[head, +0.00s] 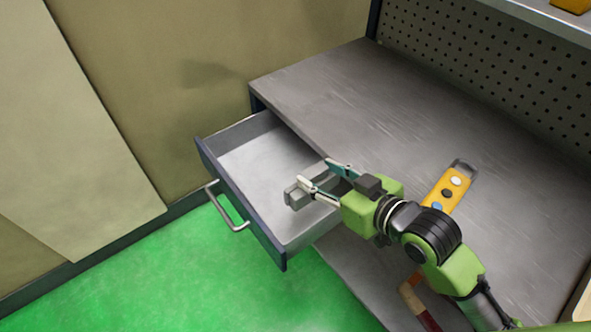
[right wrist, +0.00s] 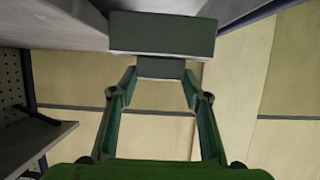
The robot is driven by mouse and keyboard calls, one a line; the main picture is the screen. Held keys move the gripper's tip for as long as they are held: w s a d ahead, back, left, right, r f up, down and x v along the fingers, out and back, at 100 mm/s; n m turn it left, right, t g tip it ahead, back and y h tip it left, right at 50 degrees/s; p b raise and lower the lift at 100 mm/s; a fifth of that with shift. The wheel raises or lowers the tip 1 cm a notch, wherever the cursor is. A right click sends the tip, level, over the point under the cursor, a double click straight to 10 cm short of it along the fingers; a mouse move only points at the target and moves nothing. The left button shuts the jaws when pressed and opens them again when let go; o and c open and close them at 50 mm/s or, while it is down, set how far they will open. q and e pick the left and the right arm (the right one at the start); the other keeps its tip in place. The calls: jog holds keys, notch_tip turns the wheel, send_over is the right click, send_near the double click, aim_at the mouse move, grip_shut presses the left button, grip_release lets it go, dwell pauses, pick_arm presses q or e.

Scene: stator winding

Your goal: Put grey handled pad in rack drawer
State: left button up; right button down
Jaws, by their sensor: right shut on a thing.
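The grey handled pad (head: 297,193) is held by my right gripper (head: 318,174) above the open rack drawer (head: 225,152). In the right wrist view the pad (right wrist: 162,34) is a grey block with a narrower handle, and the fingertips of my right gripper (right wrist: 160,80) close on that handle. The drawer is pulled out from under the grey worktop, with a metal handle (head: 228,207) on its dark front. Its visible floor is bare; part of it is hidden behind the pad and gripper. My left gripper is not in view.
A yellow tool with round buttons (head: 447,191) lies on the grey worktop (head: 400,110). A red and tan item (head: 418,305) lies near the lower edge, partly hidden by my arm. A perforated back panel (head: 480,60) stands behind. Green floor (head: 200,270) is clear in front.

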jog(key=x, duration=0.6)
jog(key=shift+w+d, duration=0.2)
jog(key=shift+w, duration=0.45)
jog(key=w+f, duration=0.1)
jog(key=f, duration=0.1)
jog(key=w+a+f, duration=0.1)
jog(key=w+f, duration=0.1)
jog(key=f, duration=0.1)
jog(key=w+a+f, duration=0.1)
jog(key=w+f, duration=0.1)
jog(key=f, duration=0.1)
jog(key=shift+f, duration=0.2)
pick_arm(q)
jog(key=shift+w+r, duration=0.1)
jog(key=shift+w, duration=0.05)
pick_arm(e)
jog(key=shift+f, duration=0.4)
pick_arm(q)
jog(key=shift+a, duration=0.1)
pick_arm(e)
jog(key=shift+s+f, duration=0.1)
jog(key=c, duration=1.1)
grip_release()
jog(key=shift+f, duration=0.15)
